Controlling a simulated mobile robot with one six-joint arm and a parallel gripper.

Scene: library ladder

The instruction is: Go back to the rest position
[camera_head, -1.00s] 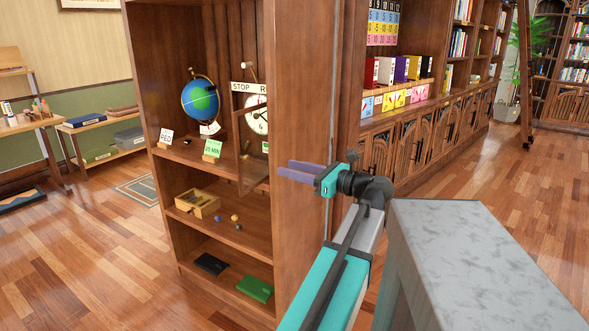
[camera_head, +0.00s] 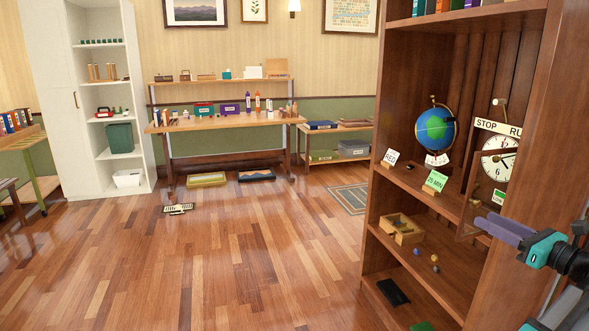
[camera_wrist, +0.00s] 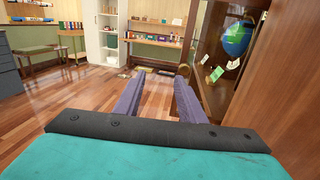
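My gripper (camera_head: 503,230) is at the right of the head view, in front of the right side of the wooden bookcase (camera_head: 540,130). In the wrist view the two purple fingers of my gripper (camera_wrist: 158,92) stand apart with bare floor showing between them. It is open and holds nothing. My arm runs down to the lower right corner of the head view. No rest position is marked in the frames.
The bookcase holds a globe (camera_head: 436,130), a clock (camera_head: 500,158), a "25 MIN" card (camera_head: 435,181) and a small wooden box (camera_head: 402,228). A workbench (camera_head: 225,122) and a white shelf (camera_head: 75,100) stand along the back.

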